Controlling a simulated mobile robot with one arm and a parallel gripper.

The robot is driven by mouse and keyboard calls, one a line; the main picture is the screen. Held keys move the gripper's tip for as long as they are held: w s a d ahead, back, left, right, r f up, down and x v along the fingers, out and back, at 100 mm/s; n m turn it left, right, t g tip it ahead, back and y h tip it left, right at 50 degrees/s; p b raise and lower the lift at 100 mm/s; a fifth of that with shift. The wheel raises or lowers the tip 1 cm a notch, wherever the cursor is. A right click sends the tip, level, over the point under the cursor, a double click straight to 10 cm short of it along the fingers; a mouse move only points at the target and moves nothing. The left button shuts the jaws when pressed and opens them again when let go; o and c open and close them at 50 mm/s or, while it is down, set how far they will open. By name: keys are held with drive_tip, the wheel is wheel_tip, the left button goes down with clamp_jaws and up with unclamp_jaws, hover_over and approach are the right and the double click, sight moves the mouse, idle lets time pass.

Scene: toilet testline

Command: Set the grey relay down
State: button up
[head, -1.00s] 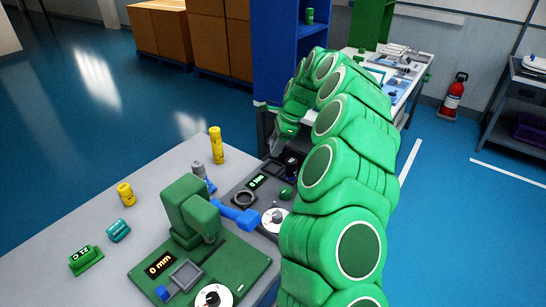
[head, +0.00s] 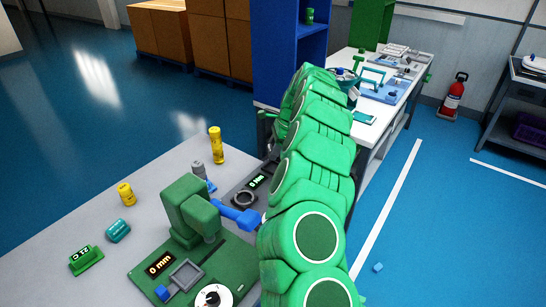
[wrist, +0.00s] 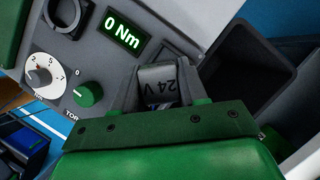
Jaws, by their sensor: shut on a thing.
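The grey relay (wrist: 158,75), marked 24 V, is between the fingers of my gripper (wrist: 163,85) in the wrist view. My gripper is shut on it. The relay is above or beside the grey tester (wrist: 118,62), whose display reads 0 Nm. A dark square frame (wrist: 178,50) on the tester lies just past the fingertips. I cannot tell whether the relay touches anything below. In the head view my arm hides the gripper and the relay.
A dark open bin (wrist: 250,62) is right of the gripper. The tester has a green knob (wrist: 88,93) and a white dial (wrist: 42,78). On the table stand a green 0 mm device (head: 190,215), yellow cylinders (head: 216,145) and a green 21 C block (head: 86,259).

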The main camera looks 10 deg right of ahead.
drive_tip(key=shift+w+f, duration=0.2)
drive_tip(key=shift+f, duration=0.1)
drive_tip(key=shift+w+f, duration=0.1)
drive_tip(key=shift+f, duration=1.45)
drive_tip(key=shift+f, duration=0.65)
drive_tip(key=o, duration=1.1)
drive_tip(key=shift+r, duration=0.1)
